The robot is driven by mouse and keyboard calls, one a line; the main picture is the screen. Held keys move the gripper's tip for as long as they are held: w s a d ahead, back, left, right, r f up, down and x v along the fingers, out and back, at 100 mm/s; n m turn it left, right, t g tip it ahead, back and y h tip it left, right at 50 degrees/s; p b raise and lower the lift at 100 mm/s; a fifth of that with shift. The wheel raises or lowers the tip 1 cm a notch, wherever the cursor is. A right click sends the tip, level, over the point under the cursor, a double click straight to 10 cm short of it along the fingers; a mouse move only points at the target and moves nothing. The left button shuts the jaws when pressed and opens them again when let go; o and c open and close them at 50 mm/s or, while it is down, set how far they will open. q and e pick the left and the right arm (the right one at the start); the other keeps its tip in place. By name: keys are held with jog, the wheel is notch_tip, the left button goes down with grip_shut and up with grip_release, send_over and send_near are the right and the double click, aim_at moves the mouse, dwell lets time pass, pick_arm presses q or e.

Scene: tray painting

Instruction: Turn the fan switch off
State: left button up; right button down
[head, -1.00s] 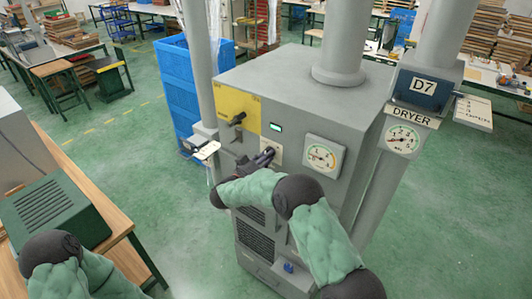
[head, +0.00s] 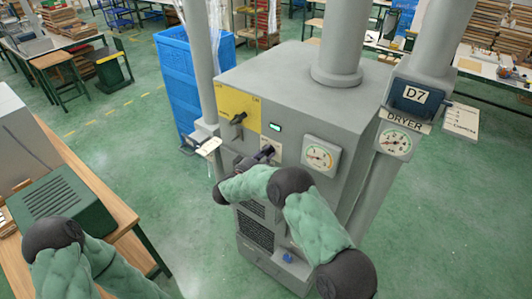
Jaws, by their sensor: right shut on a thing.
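The grey dryer cabinet (head: 290,95) stands in the middle of the head view. On its front is a small pale switch plate (head: 276,147), to the right of and below a yellow panel. My right gripper (head: 265,152) is at this plate, shut on the switch knob there. The gripper covers the knob, so its label and the way it points are hidden. My left arm shows at the lower left, but its gripper is out of view.
A black handle (head: 238,118) sits on the yellow panel (head: 224,103). A blue crate stack (head: 185,85) stands behind. A green box (head: 60,205) sits on the bench at left.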

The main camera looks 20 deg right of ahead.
jog(key=shift+n, duration=0.3)
jog(key=c, duration=1)
grip_release()
jog(key=shift+c, duration=0.2)
jog(key=v, duration=1.2)
jog(key=shift+f, duration=0.1)
